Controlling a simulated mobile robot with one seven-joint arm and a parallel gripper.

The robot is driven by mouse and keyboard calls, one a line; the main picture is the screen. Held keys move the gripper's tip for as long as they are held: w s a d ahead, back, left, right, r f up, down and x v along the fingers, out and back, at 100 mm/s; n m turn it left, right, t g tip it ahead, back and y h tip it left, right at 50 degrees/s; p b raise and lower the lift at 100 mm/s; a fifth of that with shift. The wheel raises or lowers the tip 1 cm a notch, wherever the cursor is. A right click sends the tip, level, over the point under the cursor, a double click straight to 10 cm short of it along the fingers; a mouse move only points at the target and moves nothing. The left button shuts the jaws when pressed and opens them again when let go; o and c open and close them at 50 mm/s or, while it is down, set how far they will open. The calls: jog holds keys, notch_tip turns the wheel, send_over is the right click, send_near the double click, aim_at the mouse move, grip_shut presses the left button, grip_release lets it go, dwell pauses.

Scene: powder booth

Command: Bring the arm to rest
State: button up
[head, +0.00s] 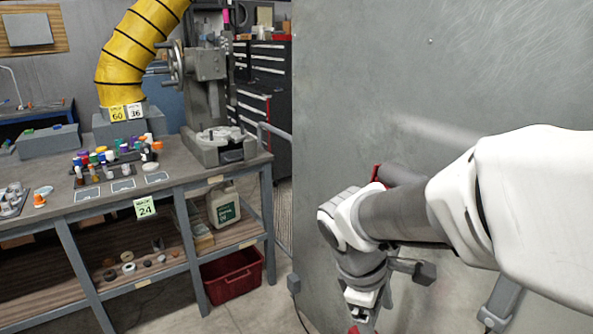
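My arm (400,215) reaches in from the right edge of the head view, in front of a grey panel. It bends at a joint and its end points downward. My gripper (358,325) is at the bottom edge of the view, and only part of it shows, with a bit of red there. Its fingertips are cut off or too small to tell, so I cannot see whether it is open or shut. I see nothing held in the visible part.
A grey panel (370,80) stands close behind my arm. To the left, a workbench (160,190) carries several small bottles (115,155) and a drill press (205,95). A red bin (232,275) sits on the floor. Some floor (262,308) is bare between bench and panel.

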jog(key=s+r+m+t+y+p, duration=0.3)
jog(key=s+r+m, duration=0.5)
jog(key=r+m, duration=0.4)
jog(key=shift+d+t+y, duration=0.2)
jog(key=shift+t+y, duration=0.1)
jog(key=shift+t, duration=0.5)
jog(key=shift+a, duration=0.1)
